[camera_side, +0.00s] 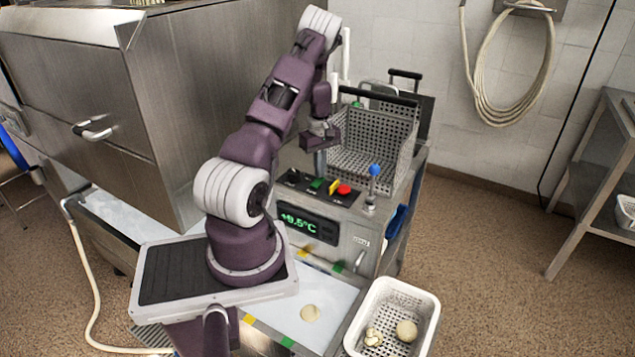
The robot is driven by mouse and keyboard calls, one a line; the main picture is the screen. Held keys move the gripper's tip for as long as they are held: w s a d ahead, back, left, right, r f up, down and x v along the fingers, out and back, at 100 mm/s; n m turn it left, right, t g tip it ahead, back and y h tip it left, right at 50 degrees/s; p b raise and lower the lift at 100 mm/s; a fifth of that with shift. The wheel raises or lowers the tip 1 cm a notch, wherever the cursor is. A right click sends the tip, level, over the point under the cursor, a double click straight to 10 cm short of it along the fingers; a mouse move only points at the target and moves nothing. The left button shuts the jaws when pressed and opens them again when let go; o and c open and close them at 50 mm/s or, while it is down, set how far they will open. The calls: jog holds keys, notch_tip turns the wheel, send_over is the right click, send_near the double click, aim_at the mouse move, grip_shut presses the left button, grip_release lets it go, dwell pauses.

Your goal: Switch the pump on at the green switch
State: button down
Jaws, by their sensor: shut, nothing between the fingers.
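The green switch (317,184) is on the black control panel on top of the machine, in a row with a yellow switch (334,187) and a red button (345,189). My gripper (320,172) points down just above and behind the green switch. It is shut and holds nothing. I cannot tell whether the fingertips touch the switch or its panel. The switch's position, on or off, is too small to tell. The display (308,224) on the front of the machine glows green and reads about +9.5°C.
A perforated metal basket (375,145) stands close behind and right of my gripper. A blue-knobbed lever (375,170) rises right of the red button. A white perforated basket (392,318) with pale round pieces is at the front. A large steel cabinet (190,95) is at left.

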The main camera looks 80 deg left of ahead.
jog(key=shift+f, duration=0.35)
jog(key=shift+r, duration=3.55)
